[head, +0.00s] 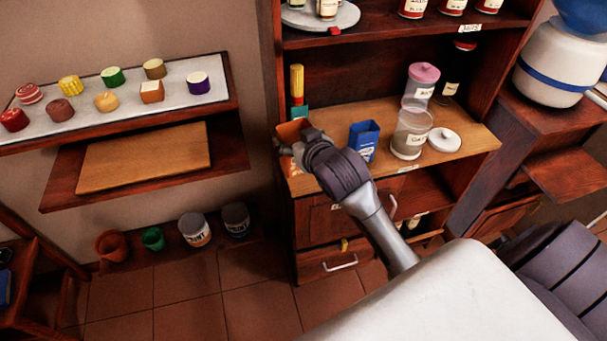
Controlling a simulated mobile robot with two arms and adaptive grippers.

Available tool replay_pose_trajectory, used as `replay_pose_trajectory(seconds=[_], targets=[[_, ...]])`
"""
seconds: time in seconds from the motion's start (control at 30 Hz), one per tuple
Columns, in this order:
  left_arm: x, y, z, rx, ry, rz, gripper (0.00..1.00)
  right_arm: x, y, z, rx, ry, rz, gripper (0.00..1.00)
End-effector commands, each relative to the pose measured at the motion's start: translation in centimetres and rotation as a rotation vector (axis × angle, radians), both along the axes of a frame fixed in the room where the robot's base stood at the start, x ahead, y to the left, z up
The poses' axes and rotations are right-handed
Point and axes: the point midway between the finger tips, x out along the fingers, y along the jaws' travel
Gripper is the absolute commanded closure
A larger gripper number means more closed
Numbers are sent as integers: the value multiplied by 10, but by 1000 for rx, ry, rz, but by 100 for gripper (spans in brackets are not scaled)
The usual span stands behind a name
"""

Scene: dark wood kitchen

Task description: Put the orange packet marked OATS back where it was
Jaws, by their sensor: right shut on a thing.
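The orange packet (290,131) is at the left end of the cabinet's wooden counter (330,180), by the left side wall. My right gripper (291,151) is shut on it, at its front. The gripper and wrist cover part of the packet, and I cannot read any marking on it. Whether its base touches the counter or is slightly above it, I cannot tell. My left gripper is not in view.
A blue packet (364,141) stands right of my wrist. Further right are an open glass jar (410,136), its white lid (445,140) and a pink-lidded jar (420,88). A yellow-topped item (297,82) stands behind the orange packet. A shelf (400,33) hangs above.

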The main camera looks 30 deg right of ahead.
Motion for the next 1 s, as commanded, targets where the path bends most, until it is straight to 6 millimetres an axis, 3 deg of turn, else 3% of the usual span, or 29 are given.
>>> replay_pose_trajectory(seconds=[0.3, 0.43, 0.57, 0.73, 1.0], targets=[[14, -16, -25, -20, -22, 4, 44, 51, -83, -15, 9, -17, -116, 66], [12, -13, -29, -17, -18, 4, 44, 62, -106, -13, 19, -24, -151, 66], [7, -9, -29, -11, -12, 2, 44, 65, -114, -25, 24, -21, -164, 66], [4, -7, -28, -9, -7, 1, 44, 65, -114, -58, 25, -20, -164, 66], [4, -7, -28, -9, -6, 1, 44, 64, -114, -88, 24, -22, -162, 66]])
